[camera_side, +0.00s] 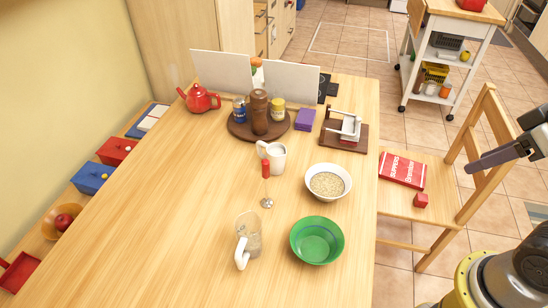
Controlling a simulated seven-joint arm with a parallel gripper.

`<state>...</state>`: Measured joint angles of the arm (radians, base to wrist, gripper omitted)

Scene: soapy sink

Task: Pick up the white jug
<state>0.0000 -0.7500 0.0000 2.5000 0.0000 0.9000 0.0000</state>
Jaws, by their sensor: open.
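The white jug (277,158) stands upright on the wooden table, near its middle, with its handle toward the upper left. It is just behind a red-handled whisk-like tool (266,180) that stands upright on the table. My gripper (497,146) shows at the right edge, partly cut off by the frame. Its dark fingers are apart and appear empty. It is beyond the table's right side, above the chair, far from the jug.
A clear jug (248,236), a green bowl (317,240) and a bowl of grains (327,183) stand in front. Behind is a round tray (236,130) with a brown mill and cans. A red teapot (199,99) stands back left. The front left table is clear. A chair (442,217) stands right.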

